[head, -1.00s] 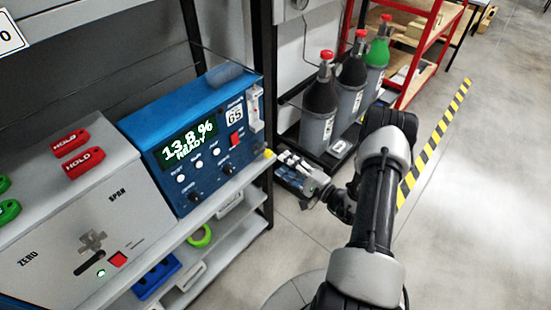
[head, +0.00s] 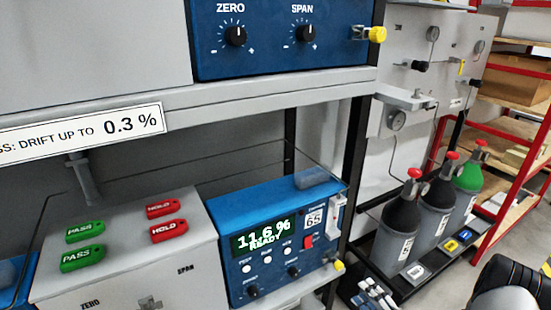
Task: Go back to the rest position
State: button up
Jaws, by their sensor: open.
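My gripper (head: 370,294) shows only in part at the bottom edge of the head view, low in front of the gas cylinders. It is open, and I see nothing held in it. A dark and grey link of my arm (head: 508,294) fills the bottom right corner; the rest of the arm is out of view. The blue analyser (head: 225,218) stands on the shelf to the left of my gripper and apart from it. Its display (head: 262,233) reads 11.6 % READY.
Green PASS tags (head: 82,258) and red HOLD tags (head: 169,230) lie on a grey box (head: 130,275). A blue unit (head: 270,50) with ZERO and SPAN knobs sits on the upper shelf. Several gas cylinders (head: 435,225) stand at right before a red rack (head: 490,155).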

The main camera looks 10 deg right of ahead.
jog(key=s+a+r+n+g+y, duration=0.25)
jog(key=a+r+n+g, duration=0.35)
jog(key=a+r, duration=0.45)
jog(key=s+a+r+n+g+y, duration=0.2)
jog(key=a+r+n+g+y, duration=0.2)
jog(key=a+r+g, duration=0.45)
jog(key=s+a+r+n+g+h, duration=0.1)
jog(key=s+a+r+n+h, duration=0.25)
jog(key=s, duration=0.35)
jog(key=s+a+r+n+g+h, duration=0.1)
jog(key=s+a+r+n+h, duration=0.15)
jog(key=s+h, duration=0.4)
jog(key=s+d+r+t+h, duration=0.3)
jog(key=s+d+r+t, duration=0.1)
jog(key=shift+s+d+r, duration=0.15)
jog(key=shift+d+r, duration=0.05)
jog(key=shift+r, duration=0.05)
